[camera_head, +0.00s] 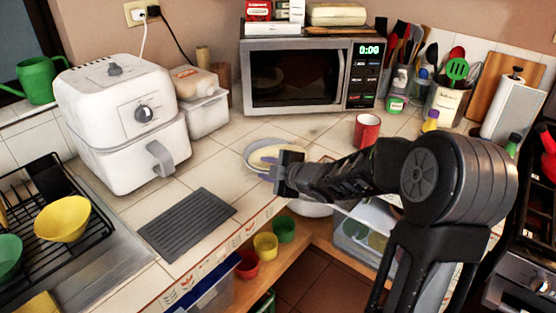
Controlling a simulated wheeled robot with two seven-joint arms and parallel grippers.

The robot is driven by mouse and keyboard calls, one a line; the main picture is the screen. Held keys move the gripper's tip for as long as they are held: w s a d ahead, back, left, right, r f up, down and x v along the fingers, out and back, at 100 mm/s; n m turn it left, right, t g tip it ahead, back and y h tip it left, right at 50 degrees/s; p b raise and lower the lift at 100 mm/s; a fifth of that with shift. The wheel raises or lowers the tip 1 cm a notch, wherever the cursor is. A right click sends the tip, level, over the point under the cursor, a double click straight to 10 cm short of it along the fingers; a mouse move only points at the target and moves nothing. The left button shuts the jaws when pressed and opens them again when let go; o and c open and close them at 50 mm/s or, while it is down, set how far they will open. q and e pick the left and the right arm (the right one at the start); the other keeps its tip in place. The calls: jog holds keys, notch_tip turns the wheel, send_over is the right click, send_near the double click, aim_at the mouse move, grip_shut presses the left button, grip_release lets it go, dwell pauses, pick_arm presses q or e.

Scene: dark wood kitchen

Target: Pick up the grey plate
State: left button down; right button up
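The grey plate (254,145) lies on the tiled counter in front of the microwave, with a cream-yellow piece (268,153) inside its rim. My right gripper (268,171) reaches in from the right, with its fingers at the plate's near right edge. The gripper and wrist hide part of that edge. I cannot tell whether the fingers touch the plate or how far apart they are. My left gripper is out of view.
A white air fryer (116,105) stands left and a microwave (296,77) behind. A red mug (367,130) stands right of the plate. A dark ridged mat (187,224) lies front left. Below the counter edge are small cups (265,245) and a white bowl (312,209).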

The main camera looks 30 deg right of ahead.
jog(key=shift+c, duration=0.5)
grip_shut()
dwell(1.2)
